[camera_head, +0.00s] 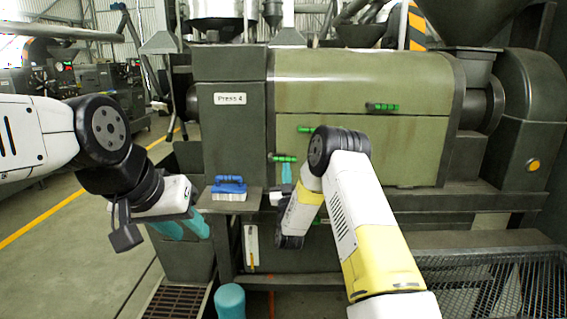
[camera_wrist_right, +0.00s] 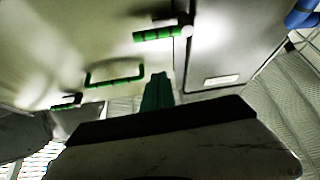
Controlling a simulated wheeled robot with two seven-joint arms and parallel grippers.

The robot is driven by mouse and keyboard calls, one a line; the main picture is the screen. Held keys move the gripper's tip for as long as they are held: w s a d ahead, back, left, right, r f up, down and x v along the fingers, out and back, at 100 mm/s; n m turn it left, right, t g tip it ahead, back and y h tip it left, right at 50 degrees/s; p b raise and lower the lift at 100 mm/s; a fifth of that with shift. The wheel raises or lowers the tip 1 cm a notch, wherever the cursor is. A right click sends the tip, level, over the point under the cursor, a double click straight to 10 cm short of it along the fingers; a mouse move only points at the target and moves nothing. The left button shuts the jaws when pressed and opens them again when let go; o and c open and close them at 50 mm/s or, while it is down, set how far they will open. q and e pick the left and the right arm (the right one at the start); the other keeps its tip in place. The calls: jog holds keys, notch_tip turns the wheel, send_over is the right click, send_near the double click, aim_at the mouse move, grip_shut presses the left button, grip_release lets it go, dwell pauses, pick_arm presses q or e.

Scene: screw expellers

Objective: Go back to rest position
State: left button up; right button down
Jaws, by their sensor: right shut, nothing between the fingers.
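My left gripper (camera_head: 184,228) hangs at the left in the head view, in front of the press's left end. Its two teal fingers point down and are apart, with nothing seen between them. My right gripper (camera_head: 286,173) is in front of the press, mostly hidden behind my right arm, with its teal fingertips showing near a green handle (camera_head: 283,158). In the right wrist view its teal fingers (camera_wrist_right: 158,92) are together and empty, pointing towards the green handles (camera_wrist_right: 115,76). The contact with any handle cannot be told.
The green press (camera_head: 365,85) labelled Press 4 fills the middle. A blue-handled brush (camera_head: 229,189) sits on a small shelf (camera_head: 230,207) between my arms. A wire mesh (camera_head: 490,283) is at lower right. Open floor (camera_head: 60,255) with a yellow line lies at left.

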jog(key=shift+s+f, duration=0.15)
jog(key=shift+s, duration=0.15)
notch_tip(320, 180, up, 9)
jog(key=w+d+g+y, duration=0.1)
jog(key=g+y, duration=0.1)
jog(key=g, duration=0.1)
jog(key=s+d+r+n+g+y, duration=0.1)
jog(key=s+d+r+g, duration=0.1)
jog(key=s+r+g, duration=0.5)
jog(key=s+d+f+g, duration=0.1)
jog(key=s+f+g, duration=0.1)
jog(key=s, duration=1.1)
jog(key=s+d+f+g, duration=0.2)
jog(key=s+g, duration=0.1)
jog(key=s, duration=1)
jog(key=s+d+f+m+g, duration=0.1)
jog(key=s+d+f+g, duration=0.1)
jog(key=s, duration=1.1)
jog(key=shift+f+g, duration=0.3)
jog(key=shift+g, duration=0.2)
jog(key=shift+r, duration=0.1)
